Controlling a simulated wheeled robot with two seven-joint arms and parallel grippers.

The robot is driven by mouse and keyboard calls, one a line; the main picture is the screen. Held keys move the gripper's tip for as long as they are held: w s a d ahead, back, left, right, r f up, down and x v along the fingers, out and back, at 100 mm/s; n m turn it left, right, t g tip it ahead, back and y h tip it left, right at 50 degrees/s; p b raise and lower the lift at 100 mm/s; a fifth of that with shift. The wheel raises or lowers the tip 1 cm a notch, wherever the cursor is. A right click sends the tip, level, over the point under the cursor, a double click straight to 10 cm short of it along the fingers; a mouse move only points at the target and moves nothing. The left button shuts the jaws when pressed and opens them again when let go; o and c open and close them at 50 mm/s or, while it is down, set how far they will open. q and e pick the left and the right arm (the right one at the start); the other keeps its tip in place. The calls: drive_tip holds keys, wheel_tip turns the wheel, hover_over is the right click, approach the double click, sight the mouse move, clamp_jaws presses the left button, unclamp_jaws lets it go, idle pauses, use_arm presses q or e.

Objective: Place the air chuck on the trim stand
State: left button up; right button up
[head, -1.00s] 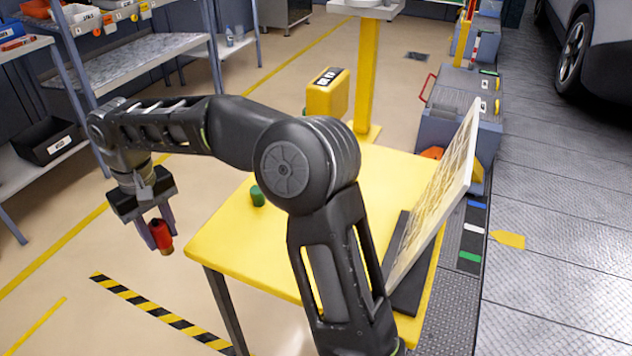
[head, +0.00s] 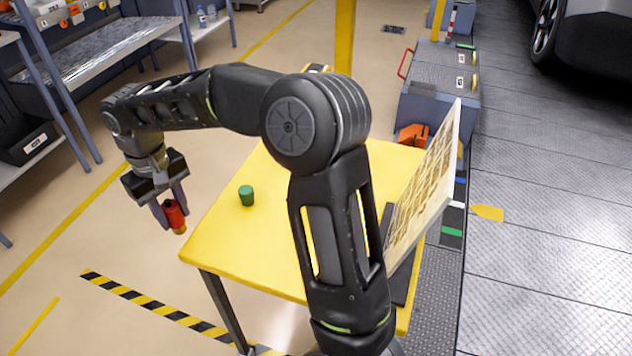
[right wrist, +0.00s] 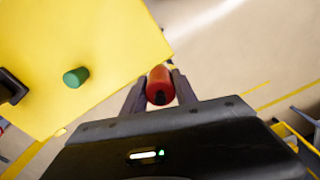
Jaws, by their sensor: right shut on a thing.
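The red air chuck (head: 174,216) has a dark end and is held between the fingers of my right gripper (head: 172,216). It hangs tilted in the air, just left of the yellow-topped table (head: 225,247), which I take to be the trim stand. In the right wrist view the chuck (right wrist: 160,84) sits between both fingers, off the edge of the yellow top (right wrist: 110,30). My right arm hides part of the yellow top in the head view. My left gripper is not in view.
A green cylinder (head: 247,195) stands on the yellow top. A slanted panel (head: 425,190) stands on the right side of the top. Bare yellow surface lies around the green cylinder. Shelves (head: 105,65) stand at the back left, and a grey cart (head: 440,95) stands behind the table.

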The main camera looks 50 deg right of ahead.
drive_tip(key=s+d+r+m+p, duration=0.1)
drive_tip(key=s+d+r+p, duration=0.5)
drive_tip(key=s+p, duration=0.3)
drive_tip(key=shift+d+p, duration=0.35)
drive_tip(key=shift+d, duration=0.35)
drive_tip(key=shift+r, duration=0.1)
drive_tip(key=shift+s, duration=0.1)
wheel_tip(320, 180, down, 6)
drive_tip(key=shift+p, duration=0.4)
